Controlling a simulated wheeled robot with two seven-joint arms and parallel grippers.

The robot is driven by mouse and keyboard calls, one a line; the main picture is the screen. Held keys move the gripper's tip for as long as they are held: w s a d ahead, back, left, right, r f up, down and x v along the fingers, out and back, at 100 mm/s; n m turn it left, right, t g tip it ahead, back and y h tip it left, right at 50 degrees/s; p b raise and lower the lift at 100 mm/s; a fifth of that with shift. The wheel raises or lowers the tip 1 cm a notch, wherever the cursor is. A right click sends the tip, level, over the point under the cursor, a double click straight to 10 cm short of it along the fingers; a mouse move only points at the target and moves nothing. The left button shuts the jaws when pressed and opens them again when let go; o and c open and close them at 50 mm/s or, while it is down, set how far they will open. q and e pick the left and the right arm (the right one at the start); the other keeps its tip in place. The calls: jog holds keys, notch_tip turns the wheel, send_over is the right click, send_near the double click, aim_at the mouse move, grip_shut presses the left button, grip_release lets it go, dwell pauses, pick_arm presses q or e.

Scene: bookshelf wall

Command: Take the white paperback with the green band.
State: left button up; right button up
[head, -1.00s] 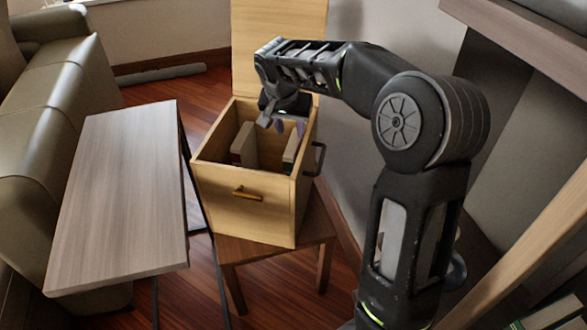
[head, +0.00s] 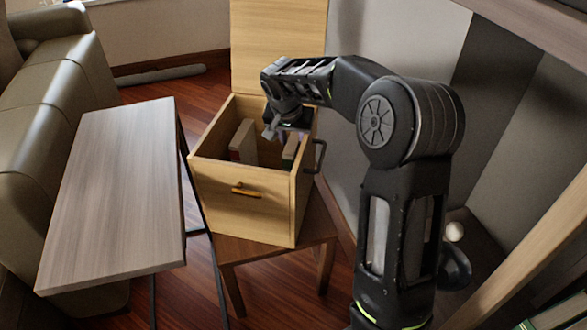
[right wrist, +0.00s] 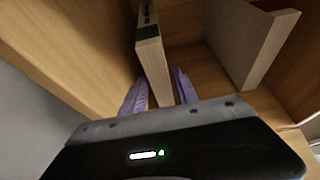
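The paperback with a green band (right wrist: 152,58) stands upright inside an open wooden box. Its pale edge and dark green band show in the right wrist view, and part of it shows in the head view (head: 289,149). My right gripper (right wrist: 160,88) reaches down into the box from above. Its two purple fingers are apart, one on each side of the near end of this book. I cannot tell whether either finger touches it. In the head view the right gripper (head: 286,133) partly hides the book. My left gripper is not in view.
A second book (right wrist: 246,42) with a red part stands apart in the box; it also shows in the head view (head: 242,141). The wooden box (head: 238,205) has its lid raised and sits on a small brown table (head: 262,246). A bare grey table (head: 112,195) stands left.

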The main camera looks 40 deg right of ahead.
jog(key=shift+f, duration=0.1)
dwell(0.8)
grip_shut()
dwell(1.3)
